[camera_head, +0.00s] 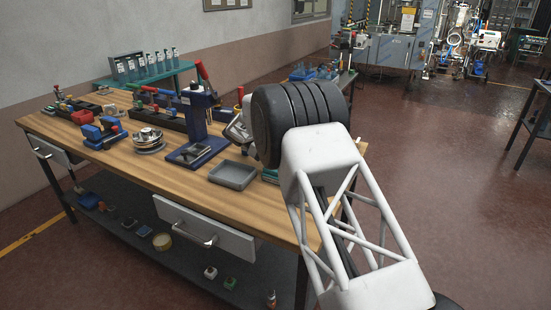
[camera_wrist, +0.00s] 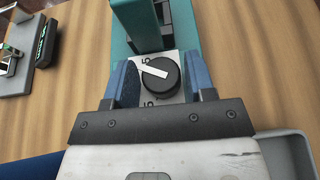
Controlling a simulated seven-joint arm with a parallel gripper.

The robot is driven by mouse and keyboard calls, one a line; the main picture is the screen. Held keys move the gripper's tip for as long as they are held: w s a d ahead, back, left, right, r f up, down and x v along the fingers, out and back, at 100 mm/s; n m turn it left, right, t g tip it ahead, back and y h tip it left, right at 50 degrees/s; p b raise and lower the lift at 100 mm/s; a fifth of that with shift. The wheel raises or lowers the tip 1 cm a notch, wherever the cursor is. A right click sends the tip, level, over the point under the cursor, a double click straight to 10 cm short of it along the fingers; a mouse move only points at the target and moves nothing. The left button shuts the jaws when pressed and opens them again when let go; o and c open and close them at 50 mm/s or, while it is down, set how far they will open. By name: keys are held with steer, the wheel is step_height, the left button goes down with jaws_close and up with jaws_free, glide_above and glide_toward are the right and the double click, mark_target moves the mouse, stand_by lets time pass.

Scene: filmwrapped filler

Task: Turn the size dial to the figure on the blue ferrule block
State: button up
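The size dial (camera_wrist: 160,76) is a round black knob with a white pointer bar, on a pale plate of a teal tool (camera_wrist: 146,30) in the wrist view. The pointer slants up and to the left. Printed figures stand above and below the knob, too small and partly covered to read surely. My gripper (camera_wrist: 158,74) is open, with one blue finger on each side of the dial; I cannot tell whether either touches it. In the head view my arm hides the gripper and dial. I cannot pick out the blue ferrule block or its figure for certain.
A teal rack of bottles (camera_head: 150,70) stands behind. Bare bench top lies along the front edge.

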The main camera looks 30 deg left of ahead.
steer(key=shift+f+n+t, duration=0.1)
steer(key=shift+n+t, duration=0.3)
steer(key=shift+t, duration=0.1)
steer(key=shift+s+n+t, duration=0.15)
steer(key=shift+n+t, duration=0.95)
steer(key=shift+t, duration=0.1)
steer(key=n+t+y, duration=0.2)
steer(key=n+t, duration=0.1)
steer(key=n+t+y, duration=0.2)
steer(key=n+t, duration=0.1)
steer(key=shift+s+d, duration=0.15)
steer(key=shift+s, duration=0.05)
steer(key=n+t+y, duration=0.3)
steer(key=n+y, duration=0.1)
steer(key=shift+d+n, duration=0.15)
steer(key=shift+n, duration=0.15)
steer(key=shift+d+n+t+y, duration=0.1)
steer(key=shift+n+t+y, duration=0.6)
steer(key=shift+n+y, duration=1.7)
steer(key=shift+y, duration=0.3)
